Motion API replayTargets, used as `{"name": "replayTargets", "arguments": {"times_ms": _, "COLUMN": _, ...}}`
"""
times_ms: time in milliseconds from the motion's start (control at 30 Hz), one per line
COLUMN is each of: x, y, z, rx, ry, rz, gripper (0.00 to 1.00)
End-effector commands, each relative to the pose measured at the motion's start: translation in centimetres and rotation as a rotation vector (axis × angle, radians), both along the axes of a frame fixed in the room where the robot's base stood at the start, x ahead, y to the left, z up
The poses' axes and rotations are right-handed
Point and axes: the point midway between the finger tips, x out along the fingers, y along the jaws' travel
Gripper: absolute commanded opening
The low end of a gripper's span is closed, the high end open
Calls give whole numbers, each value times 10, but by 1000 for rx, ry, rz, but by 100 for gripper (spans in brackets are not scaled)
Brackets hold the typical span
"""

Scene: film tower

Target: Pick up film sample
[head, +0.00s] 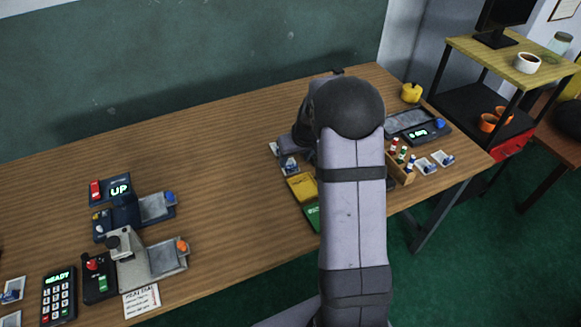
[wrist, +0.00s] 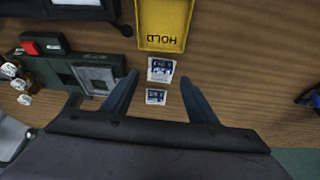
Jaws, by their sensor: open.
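Two small white cards with blue print, which look like film samples, lie on the wooden table in the wrist view: one (wrist: 156,97) between my fingers, the other (wrist: 160,68) just beyond the fingertips. My gripper (wrist: 159,79) is open and empty, with a finger on each side of the nearer card. I cannot tell its exact height over the table. In the head view my arm hides most of the gripper; a small card (head: 290,166) shows beside it.
A yellow HOLD tray (wrist: 165,25) lies just beyond the cards. A dark device with a grey pad (wrist: 95,78) is close on the left. In the head view, more cards (head: 424,165) lie at the right by a wooden vial rack (head: 401,168). The table's middle is clear.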

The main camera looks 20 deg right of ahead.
Motion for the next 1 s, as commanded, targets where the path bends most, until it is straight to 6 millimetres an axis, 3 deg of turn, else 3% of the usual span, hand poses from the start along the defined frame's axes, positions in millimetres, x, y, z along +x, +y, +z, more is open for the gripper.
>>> {"name": "replayTargets", "arguments": {"times_ms": 400, "x": 14, "y": 3, "z": -39, "rx": 1, "ry": 2, "rz": 1, "gripper": 53}}
{"name": "replayTargets", "arguments": {"times_ms": 733, "x": 17, "y": 2, "z": -43, "rx": 0, "ry": -1, "rz": 1, "gripper": 53}}
{"name": "replayTargets", "arguments": {"times_ms": 767, "x": 17, "y": 2, "z": -43, "rx": 0, "ry": -1, "rz": 1, "gripper": 51}}
{"name": "replayTargets", "arguments": {"times_ms": 933, "x": 16, "y": 2, "z": -43, "rx": 0, "ry": 0, "rz": 1, "gripper": 10}}
{"name": "replayTargets", "arguments": {"times_ms": 1000, "x": 16, "y": 2, "z": -43, "rx": 0, "ry": -1, "rz": 0, "gripper": 9}}
